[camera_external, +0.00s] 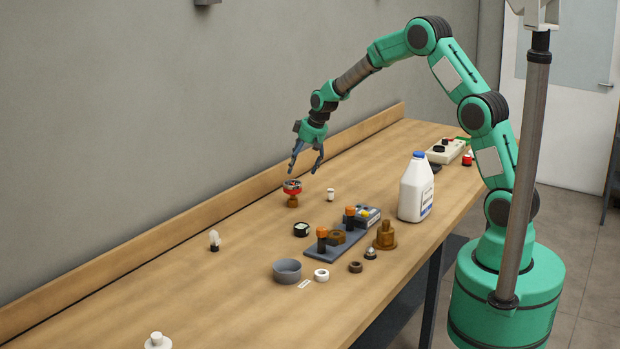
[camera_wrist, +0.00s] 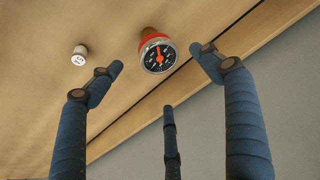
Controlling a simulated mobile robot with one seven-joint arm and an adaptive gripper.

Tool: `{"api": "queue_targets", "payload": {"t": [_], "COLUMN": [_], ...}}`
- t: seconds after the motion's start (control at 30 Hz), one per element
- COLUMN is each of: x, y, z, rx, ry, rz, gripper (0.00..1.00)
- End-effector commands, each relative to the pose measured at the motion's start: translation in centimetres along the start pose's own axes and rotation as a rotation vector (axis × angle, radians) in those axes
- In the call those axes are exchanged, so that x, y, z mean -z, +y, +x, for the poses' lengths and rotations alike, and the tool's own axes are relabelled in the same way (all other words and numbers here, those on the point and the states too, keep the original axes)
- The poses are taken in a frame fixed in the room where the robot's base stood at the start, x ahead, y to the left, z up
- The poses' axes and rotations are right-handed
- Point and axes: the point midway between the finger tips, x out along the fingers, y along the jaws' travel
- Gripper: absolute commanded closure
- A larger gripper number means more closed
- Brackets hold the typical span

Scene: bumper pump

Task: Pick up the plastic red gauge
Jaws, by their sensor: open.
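The red gauge (camera_external: 292,187) stands on the wooden table near the wall-side ledge, on a brown base. In the wrist view the gauge (camera_wrist: 158,53) shows a black dial with a red needle, an orange-red body and a metal rim. My gripper (camera_external: 306,172) is open and empty, just above the gauge and slightly to its right. In the wrist view the gauge lies between the two outer fingers of my gripper (camera_wrist: 156,58), and no finger appears to touch it. The third finger shows below the gauge, and nothing hides the dial.
A small white-topped cylinder (camera_external: 330,194) stands close to the gauge. A dark round part (camera_external: 301,230), a grey tray (camera_external: 330,246) with orange-topped pieces and a white bottle (camera_external: 416,188) stand further right. The raised wooden ledge (camera_external: 250,185) runs behind the gauge. The table's left part is mostly clear.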

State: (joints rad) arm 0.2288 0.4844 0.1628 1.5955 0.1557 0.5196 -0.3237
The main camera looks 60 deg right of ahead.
Motion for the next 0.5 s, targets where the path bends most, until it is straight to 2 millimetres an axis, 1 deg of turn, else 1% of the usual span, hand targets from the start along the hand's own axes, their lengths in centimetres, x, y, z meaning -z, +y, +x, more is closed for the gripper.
{"api": "queue_targets", "payload": {"t": [0.03, 0.1, 0.23, 0.33, 0.5], "x": [-0.1, -0.1, 0.0, 0.0, 0.0], "y": [0.0, 0.0, 0.0, 0.0, 0.0], "z": [1.0, 2.1, 3.6, 4.2, 4.6], "rx": [0.001, 0.000, 0.000, 0.000, 0.000], "ry": [-0.002, -0.002, 0.000, 0.001, 0.001], "rz": [0.000, 0.000, 0.000, 0.000, 0.000], "gripper": [0.22, 0.22, 0.22, 0.22, 0.22]}}
